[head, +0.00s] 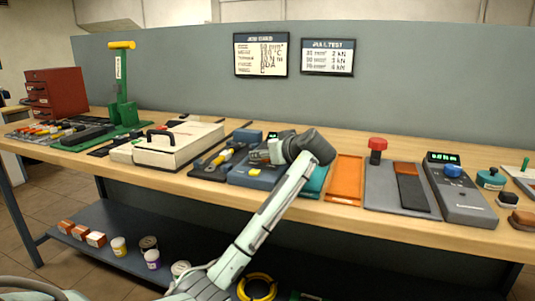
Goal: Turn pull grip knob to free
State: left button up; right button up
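A dark blue device (244,177) with a small lit display stands mid-bench, partly hidden by my arm. It has a small yellow part (255,172) on its front. No label marks the pull grip knob; a knob under the gripper could be hidden. Other knobs are a red one (377,144) on a grey plate and a blue one (453,171) on a grey meter. My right gripper is out of view.
An orange tray (345,181) and a grey plate (378,190) lie right of my wrist. A white case (180,145) and a green lever press (124,110) stand to the left. Two cards (261,54) hang on the back panel. A lower shelf (110,262) holds cans and boxes.

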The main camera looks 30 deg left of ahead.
pick_arm(q)
jog(key=v, duration=1.2)
jog(key=shift+w+d+f, duration=0.1)
